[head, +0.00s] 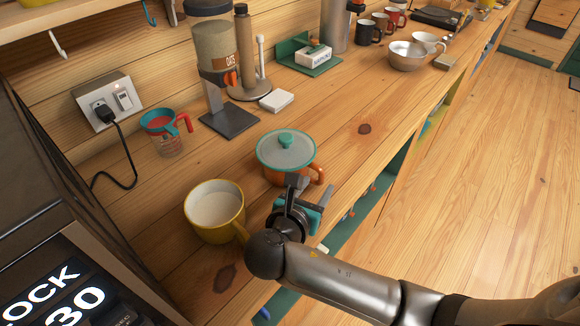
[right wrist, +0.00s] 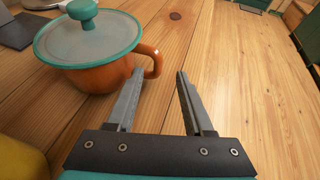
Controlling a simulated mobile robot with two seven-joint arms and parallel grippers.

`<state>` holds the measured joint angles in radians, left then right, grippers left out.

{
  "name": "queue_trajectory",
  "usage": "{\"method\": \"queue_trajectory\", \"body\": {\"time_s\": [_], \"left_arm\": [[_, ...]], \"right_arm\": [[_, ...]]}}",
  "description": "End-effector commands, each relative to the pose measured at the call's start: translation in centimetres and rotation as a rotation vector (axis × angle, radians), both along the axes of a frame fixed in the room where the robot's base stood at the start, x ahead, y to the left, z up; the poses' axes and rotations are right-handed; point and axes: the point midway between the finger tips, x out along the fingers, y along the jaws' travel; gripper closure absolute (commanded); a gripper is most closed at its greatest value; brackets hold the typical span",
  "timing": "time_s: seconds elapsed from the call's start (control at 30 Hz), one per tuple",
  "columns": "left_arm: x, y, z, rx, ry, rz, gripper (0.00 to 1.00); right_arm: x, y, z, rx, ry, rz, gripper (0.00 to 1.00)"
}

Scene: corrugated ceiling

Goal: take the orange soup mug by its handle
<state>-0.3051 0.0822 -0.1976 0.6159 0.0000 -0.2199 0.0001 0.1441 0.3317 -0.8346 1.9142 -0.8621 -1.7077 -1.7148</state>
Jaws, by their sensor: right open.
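The orange soup mug (head: 273,177) stands on the wooden counter with a grey, teal-rimmed lid (head: 286,152) on it. In the right wrist view the mug (right wrist: 98,76) is at upper left, and its orange handle (right wrist: 155,62) points right. In the head view the handle (head: 318,172) shows at the mug's right side. My right gripper (head: 311,190) is open and empty, just in front of the mug. In the right wrist view its fingertips (right wrist: 160,72) are close to the handle, the left one nearest; I cannot tell whether they touch. My left gripper is not in view.
A yellow mug (head: 213,212) stands left of my right gripper and also shows in the wrist view (right wrist: 20,160). A red-handled measuring cup (head: 163,140) and an oats dispenser (head: 228,118) stand behind. The counter to the right of the mug is clear up to its front edge.

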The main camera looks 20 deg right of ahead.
Motion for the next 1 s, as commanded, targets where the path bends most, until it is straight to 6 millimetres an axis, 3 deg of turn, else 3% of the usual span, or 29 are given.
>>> {"method": "queue_trajectory", "body": {"time_s": [0.7,0.93,1.0], "left_arm": [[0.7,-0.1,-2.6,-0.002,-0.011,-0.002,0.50],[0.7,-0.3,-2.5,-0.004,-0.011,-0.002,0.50],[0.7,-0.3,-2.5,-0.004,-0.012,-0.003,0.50]], "right_arm": [[5.6,-4.8,-3.1,0.001,0.000,-0.001,0.48],[5.8,-5.0,-3.1,0.003,0.001,-0.001,0.48],[5.8,-5.0,-3.1,0.003,0.001,-0.001,0.55]]}}
